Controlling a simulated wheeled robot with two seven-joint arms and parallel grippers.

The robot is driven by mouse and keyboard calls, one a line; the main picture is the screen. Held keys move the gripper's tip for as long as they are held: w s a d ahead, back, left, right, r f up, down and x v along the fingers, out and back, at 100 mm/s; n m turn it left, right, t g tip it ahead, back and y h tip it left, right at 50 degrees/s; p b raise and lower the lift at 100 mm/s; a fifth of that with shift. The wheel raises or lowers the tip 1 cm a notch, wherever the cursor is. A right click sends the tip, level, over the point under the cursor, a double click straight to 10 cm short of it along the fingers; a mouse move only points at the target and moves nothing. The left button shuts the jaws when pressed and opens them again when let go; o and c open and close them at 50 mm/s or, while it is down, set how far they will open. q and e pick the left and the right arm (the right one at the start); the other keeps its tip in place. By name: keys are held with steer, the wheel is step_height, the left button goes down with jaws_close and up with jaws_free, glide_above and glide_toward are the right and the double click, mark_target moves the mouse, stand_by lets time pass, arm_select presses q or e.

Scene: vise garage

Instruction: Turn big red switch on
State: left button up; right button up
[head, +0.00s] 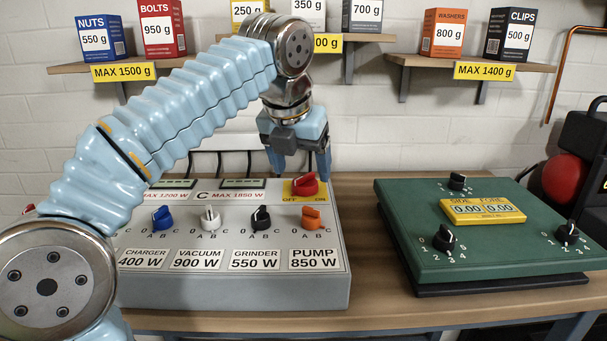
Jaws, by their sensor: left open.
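The big red switch (305,184) is a red rotary knob on a yellow plate, marked OFF at its left and ON at its right. It sits at the upper right of the grey control box (235,293). My left gripper (300,172) points down at the switch from above and behind, with its fingers spread. One blue-grey finger is just right of the knob and the other is to the left. I cannot tell whether either finger touches the knob. My right gripper is not in view.
The box also carries a blue knob (162,217), a white knob (210,218), a black knob (261,218) and an orange knob (311,217). A green panel (490,265) with black knobs lies to the right. Shelves with labelled boxes hang on the wall behind.

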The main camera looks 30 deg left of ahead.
mark_target(303, 177)
arm_select(q)
steer(key=shift+x, duration=1.5)
steer(key=c, duration=1)
